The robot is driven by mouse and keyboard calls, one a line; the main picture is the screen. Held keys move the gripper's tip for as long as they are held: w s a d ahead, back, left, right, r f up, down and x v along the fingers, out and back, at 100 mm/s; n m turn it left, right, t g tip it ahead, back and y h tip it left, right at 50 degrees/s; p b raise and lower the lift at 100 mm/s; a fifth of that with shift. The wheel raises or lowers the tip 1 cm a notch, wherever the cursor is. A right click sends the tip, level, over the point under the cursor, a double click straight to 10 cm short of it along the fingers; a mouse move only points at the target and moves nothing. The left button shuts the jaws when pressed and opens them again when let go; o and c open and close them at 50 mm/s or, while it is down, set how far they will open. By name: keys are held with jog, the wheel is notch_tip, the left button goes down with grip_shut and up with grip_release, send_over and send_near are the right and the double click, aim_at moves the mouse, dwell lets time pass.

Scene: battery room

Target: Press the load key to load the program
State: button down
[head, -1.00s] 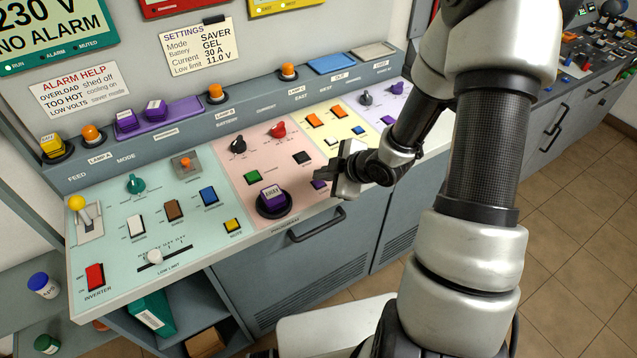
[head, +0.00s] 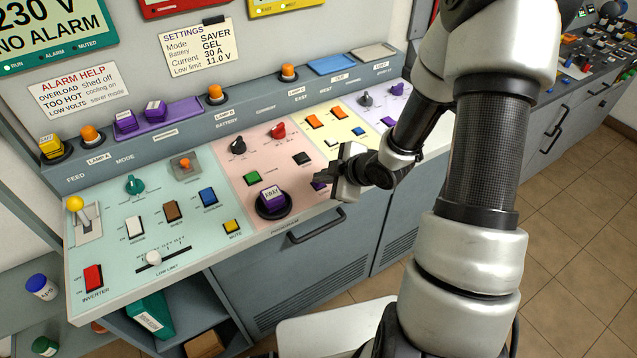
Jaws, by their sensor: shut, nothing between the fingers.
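My gripper (head: 325,177) is shut and empty. It is over the front right of the pink panel section (head: 238,168), close to a small purple key (head: 317,186) that it partly hides. I cannot tell whether the fingertips touch that key. Its label is too small to read, so I cannot tell whether it is the load key. A purple block with a white label (head: 271,196) sits in a round dark socket (head: 289,207) to the left of my gripper.
A black knob (head: 238,146) and a red knob (head: 278,131) stand behind on the pink section. The green section has a red switch (head: 93,277), a yellow-balled lever (head: 75,203) and a slider (head: 153,258). A drawer handle (head: 316,231) sticks out below the front edge.

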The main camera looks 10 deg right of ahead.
aim_at(322, 188)
dwell(0.4)
jog(key=shift+r+p, duration=0.7)
jog(key=shift+r, duration=0.05)
notch_tip(322, 188, up, 5)
jog(key=p, duration=0.4)
dwell(0.7)
